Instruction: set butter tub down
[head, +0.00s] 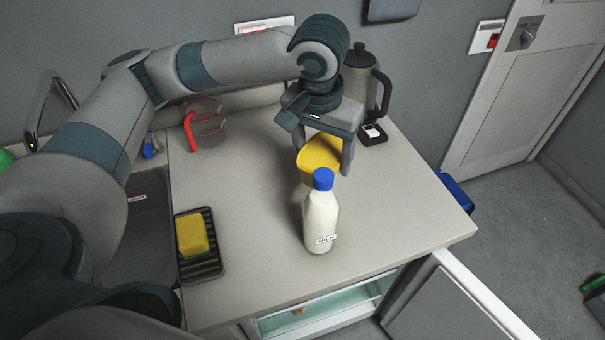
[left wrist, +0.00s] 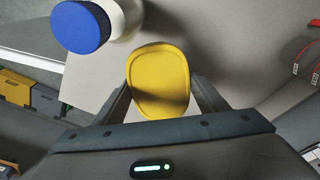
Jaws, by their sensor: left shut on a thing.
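The butter tub (head: 320,154) is yellow and is at the back middle of the counter, partly hidden behind the bottle. It also shows in the left wrist view (left wrist: 160,82), with its oval yellow lid facing the camera. My left gripper (head: 325,160) reaches down from above and is shut on the tub, with a finger on either side. Whether the tub's base touches the counter (head: 250,235) is hidden in the head view. My right gripper is not in view.
A white bottle with a blue cap (head: 321,215) stands just in front of the tub. A kettle (head: 362,80) stands behind it. A glass jug with a red handle (head: 207,125) and a yellow sponge on a black tray (head: 210,262) are to the left. The counter's right front is clear.

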